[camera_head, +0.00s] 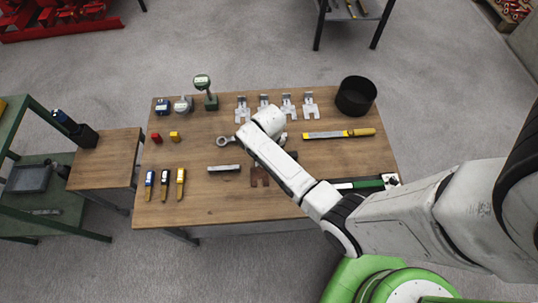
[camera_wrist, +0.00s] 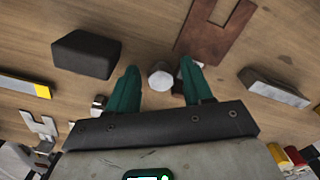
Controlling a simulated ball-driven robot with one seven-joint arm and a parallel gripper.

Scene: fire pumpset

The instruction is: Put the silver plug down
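A small silver plug (camera_wrist: 160,76) with a pale, faceted end shows in the wrist view, between the tips of my gripper (camera_wrist: 158,78). The two green fingers stand apart, with a narrow gap visible on each side of the plug, so the gripper looks open. Whether the plug rests on the wood cannot be told for certain. In the head view my white arm reaches over the middle of the wooden table (camera_head: 215,205) and hides the fingers and the plug.
A rust-brown bracket (camera_wrist: 212,38), a dark block (camera_wrist: 86,54) and a grey bar (camera_wrist: 273,88) lie around the gripper.

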